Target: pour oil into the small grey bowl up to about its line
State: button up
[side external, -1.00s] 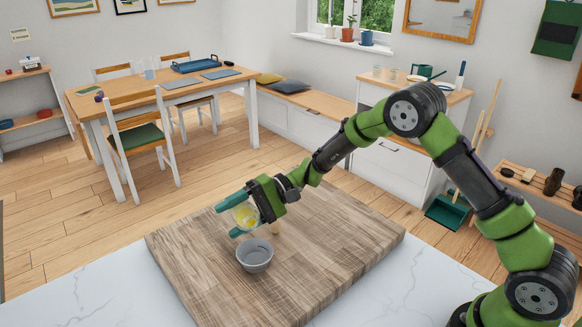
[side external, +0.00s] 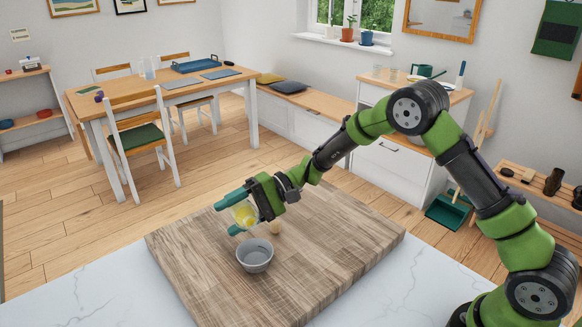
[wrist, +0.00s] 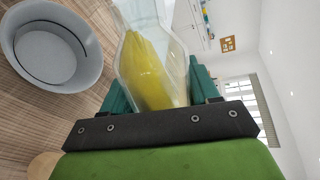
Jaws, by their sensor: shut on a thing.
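The small grey bowl (side external: 255,256) stands upright on the wooden board. In the wrist view the bowl (wrist: 52,78) shows a dark line around its inner wall, and I see no oil in it. My gripper (side external: 236,212) is shut on a clear container of yellow oil (side external: 243,214), held tilted above the board, up and slightly left of the bowl in the side view. In the wrist view the container (wrist: 152,65) sits between the teal fingers, with the oil pooled along it. No stream of oil shows.
The wooden board (side external: 330,245) lies on a white marble counter (side external: 100,300). The board's right part is clear.

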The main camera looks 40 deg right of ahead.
jog(key=shift+w+r+n+t, duration=0.15)
jog(key=shift+r+n+t, duration=0.15)
jog(key=shift+r, duration=0.05)
dwell(0.9)
jog(key=shift+d+f+n, duration=0.1)
jog(key=shift+n, duration=0.3)
dwell(1.8)
